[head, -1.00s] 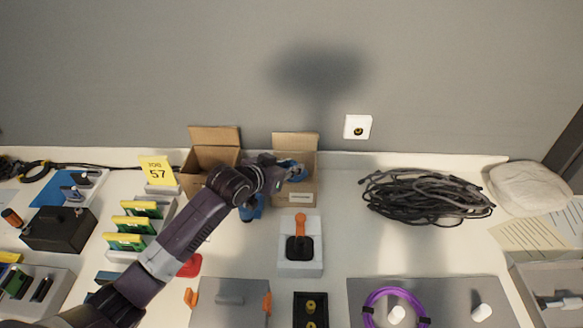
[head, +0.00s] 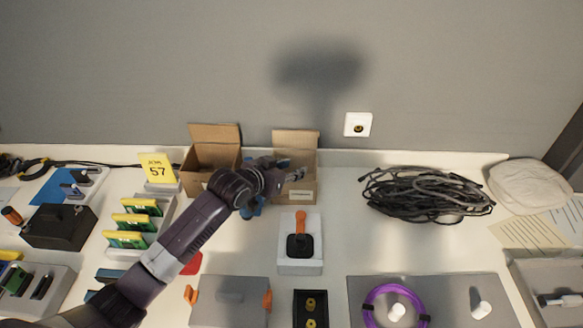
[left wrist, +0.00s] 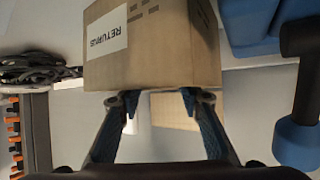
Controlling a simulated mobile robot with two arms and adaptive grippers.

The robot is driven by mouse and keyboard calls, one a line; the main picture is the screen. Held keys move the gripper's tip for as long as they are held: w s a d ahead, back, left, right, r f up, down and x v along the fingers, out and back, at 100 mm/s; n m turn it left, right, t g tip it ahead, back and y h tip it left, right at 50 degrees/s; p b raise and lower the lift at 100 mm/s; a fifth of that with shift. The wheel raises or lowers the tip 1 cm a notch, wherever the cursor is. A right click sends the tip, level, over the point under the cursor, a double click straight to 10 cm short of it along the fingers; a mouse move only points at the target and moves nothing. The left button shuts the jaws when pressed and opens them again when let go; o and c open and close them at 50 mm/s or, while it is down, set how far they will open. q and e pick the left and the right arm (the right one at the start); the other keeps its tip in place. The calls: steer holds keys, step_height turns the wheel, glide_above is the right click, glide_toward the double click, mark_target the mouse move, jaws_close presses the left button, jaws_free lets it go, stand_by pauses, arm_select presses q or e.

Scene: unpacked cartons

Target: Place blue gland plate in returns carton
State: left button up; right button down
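The returns carton (head: 297,192) is an open brown box at the back of the bench, with its rear flap up. Its label reads RETURNS in the left wrist view (left wrist: 150,65). My left gripper (head: 297,175) is over the carton's opening. In the left wrist view its two fingers (left wrist: 158,98) are spread apart with nothing between them, in front of the carton. The blue gland plate is not visible now; the carton's inside is mostly hidden. My right gripper is not in view.
A second open carton (head: 212,160) stands just left. A grey stand with orange handle (head: 300,255) is in front; a black cable coil (head: 425,195) lies right.

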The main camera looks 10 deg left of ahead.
arm_select(q)
steer(key=shift+r, duration=0.25)
steer(key=v, duration=1.2)
steer(key=shift+r, duration=0.3)
steer(key=shift+r, duration=0.1)
